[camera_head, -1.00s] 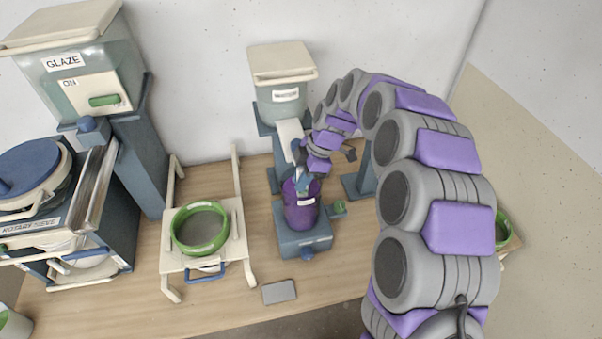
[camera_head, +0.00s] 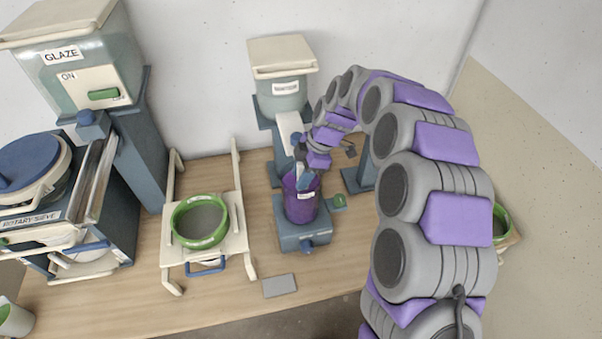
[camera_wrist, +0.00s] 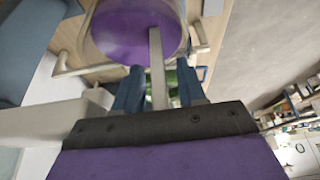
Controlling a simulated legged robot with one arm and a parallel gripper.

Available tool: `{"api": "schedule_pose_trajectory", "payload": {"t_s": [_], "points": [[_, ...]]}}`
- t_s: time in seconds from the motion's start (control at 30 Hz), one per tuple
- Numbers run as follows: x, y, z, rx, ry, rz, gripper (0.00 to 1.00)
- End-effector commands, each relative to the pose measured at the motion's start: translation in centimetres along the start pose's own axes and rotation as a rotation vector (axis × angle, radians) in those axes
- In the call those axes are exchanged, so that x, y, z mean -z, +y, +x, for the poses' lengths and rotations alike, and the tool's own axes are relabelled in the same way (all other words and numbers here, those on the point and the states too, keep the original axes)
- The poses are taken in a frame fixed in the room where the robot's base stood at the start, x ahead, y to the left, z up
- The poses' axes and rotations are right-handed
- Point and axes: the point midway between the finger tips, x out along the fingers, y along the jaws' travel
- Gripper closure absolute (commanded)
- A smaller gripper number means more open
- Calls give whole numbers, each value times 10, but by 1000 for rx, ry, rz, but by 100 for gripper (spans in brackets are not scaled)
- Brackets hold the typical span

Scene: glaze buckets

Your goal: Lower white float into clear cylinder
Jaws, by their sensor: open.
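The clear cylinder (camera_head: 301,208) stands upright on a blue-grey base and holds purple liquid. It also shows at the top of the wrist view (camera_wrist: 135,35), with the purple surface inside its rim. My gripper (camera_head: 304,181) is at the cylinder's mouth. In the wrist view its two blue fingers (camera_wrist: 160,88) are apart, just outside the near rim. A pale, straight stem (camera_wrist: 156,65), apparently part of the white float, runs between the fingers and reaches over the purple surface. The float's body is not distinguishable, and I cannot tell whether it touches the liquid.
A white-lidded tank (camera_head: 283,88) stands behind the cylinder. A green ring sieve (camera_head: 200,222) on a cream stand is to the left, with the rotary sieve (camera_head: 45,190) farther left. A grey flat block (camera_head: 279,286) lies near the table's front edge.

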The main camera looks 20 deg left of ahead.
Motion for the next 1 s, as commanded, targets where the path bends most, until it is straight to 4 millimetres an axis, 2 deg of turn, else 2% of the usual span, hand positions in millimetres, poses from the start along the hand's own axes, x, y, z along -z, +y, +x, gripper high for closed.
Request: {"api": "schedule_pose_trajectory", "payload": {"t_s": [0.17,0.27,0.8,1.0], "points": [[0,-1,-3,2,0,0,53],[0,0,-14,0,0,0,53],[0,3,-129,-5,-2,1,53],[0,3,-159,-1,-2,0,53]]}}
